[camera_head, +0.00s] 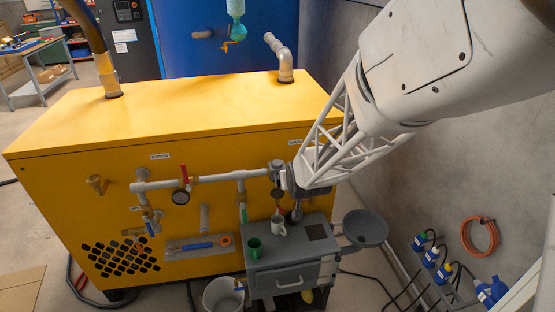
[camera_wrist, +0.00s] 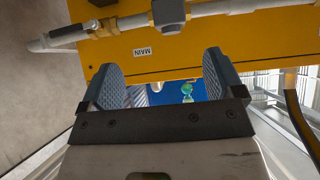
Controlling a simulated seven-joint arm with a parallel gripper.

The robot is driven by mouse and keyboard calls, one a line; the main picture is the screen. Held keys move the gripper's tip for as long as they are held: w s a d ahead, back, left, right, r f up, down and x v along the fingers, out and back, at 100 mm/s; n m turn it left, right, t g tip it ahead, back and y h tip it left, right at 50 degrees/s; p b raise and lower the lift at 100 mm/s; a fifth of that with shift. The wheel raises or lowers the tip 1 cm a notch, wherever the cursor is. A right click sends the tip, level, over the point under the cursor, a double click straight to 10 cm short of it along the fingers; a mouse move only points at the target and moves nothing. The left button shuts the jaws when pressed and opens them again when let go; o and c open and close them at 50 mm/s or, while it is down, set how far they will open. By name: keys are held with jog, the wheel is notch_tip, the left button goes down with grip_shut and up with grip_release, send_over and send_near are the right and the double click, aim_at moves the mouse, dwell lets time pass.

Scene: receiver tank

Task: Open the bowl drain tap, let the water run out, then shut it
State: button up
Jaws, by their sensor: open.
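A teal bowl (camera_head: 236,8) hangs at the top in front of a blue surface, with a small yellow tap-like piece (camera_head: 227,46) below it. I cannot tell how its lever is set or whether water is inside. In the wrist view the teal bowl (camera_wrist: 187,91) shows small and far off, between my fingers. My gripper (camera_wrist: 160,64) is open, with nothing between its blue ribbed fingers. In the head view my arm comes down from the upper right and ends by the pipework at the yellow cabinet's front right, well apart from the bowl; its fingertips are hard to make out.
The yellow cabinet (camera_head: 95,180) carries pipes, a red-handled valve (camera_head: 185,174) and a gauge (camera_head: 181,197). A grey stand (camera_head: 292,255) in front holds a green mug (camera_head: 254,247) and a white mug (camera_head: 278,226). A bucket (camera_head: 223,297) stands on the floor. A bent pipe (camera_head: 282,58) rises from the cabinet top.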

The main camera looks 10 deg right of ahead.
jog(key=shift+w+f, duration=0.1)
jog(key=shift+f, duration=0.05)
jog(key=shift+c, duration=1.4)
jog(key=w+f+m+t, duration=0.2)
jog(key=w+f+m, duration=0.1)
jog(key=w+f, duration=0.25)
jog(key=m+t, duration=0.6)
jog(key=m, duration=0.3)
send_near(281, 211)
jog(key=shift+w, duration=0.6)
jog(key=shift+w, duration=0.15)
jog(key=shift+w, duration=3.75)
